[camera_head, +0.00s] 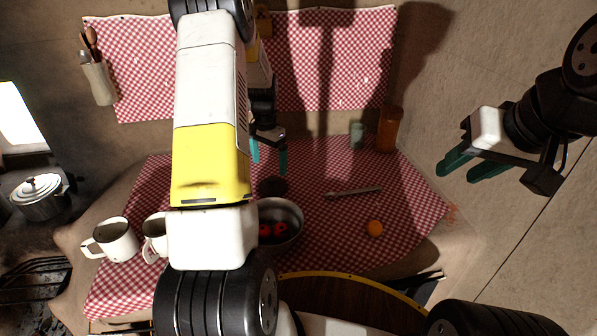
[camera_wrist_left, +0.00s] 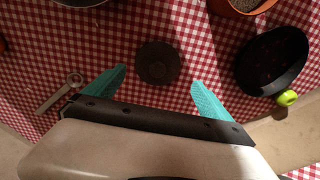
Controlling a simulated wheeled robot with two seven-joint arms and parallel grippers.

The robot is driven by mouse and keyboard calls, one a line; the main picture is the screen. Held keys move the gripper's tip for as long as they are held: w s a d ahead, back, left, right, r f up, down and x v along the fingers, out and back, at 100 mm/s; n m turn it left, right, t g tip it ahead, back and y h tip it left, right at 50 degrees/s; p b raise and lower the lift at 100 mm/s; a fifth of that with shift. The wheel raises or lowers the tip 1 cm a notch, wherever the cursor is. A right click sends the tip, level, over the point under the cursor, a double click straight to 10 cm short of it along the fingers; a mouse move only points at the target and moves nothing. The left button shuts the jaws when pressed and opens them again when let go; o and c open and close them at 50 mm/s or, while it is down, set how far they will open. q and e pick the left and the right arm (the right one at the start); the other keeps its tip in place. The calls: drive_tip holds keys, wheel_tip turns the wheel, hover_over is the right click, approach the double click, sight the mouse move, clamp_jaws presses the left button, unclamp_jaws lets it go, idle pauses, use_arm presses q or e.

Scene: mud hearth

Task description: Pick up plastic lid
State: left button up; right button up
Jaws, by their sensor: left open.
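The plastic lid appears as a dark round disc (camera_head: 272,187) lying on the red checked cloth, behind the metal pot in the head view. In the left wrist view the lid (camera_wrist_left: 158,62) lies flat just beyond the fingertips, centred between them. My left gripper (camera_head: 268,160) is open and empty above the lid, teal fingers pointing down. In the left wrist view its fingers (camera_wrist_left: 158,76) are spread to either side of the lid, not touching it as far as I can tell. My right gripper (camera_head: 457,176) is open and empty, off to the right of the cloth.
The metal pot (camera_head: 294,211) holds red items. An orange (camera_head: 375,228) and a thin utensil (camera_head: 355,191) lie to the right. White mugs (camera_head: 112,240) stand at left; a brown jar (camera_head: 389,130) at back. A black pan (camera_wrist_left: 272,62) shows in the wrist view.

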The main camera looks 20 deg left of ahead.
sight(272, 178)
use_arm(q)
drive_tip(key=shift+w+f, duration=0.1)
drive_tip(key=shift+f, duration=0.45)
drive_tip(key=f, duration=0.7)
drive_tip(key=shift+d+f, duration=0.15)
drive_tip(key=shift+d, duration=0.1)
drive_tip(key=c, duration=1)
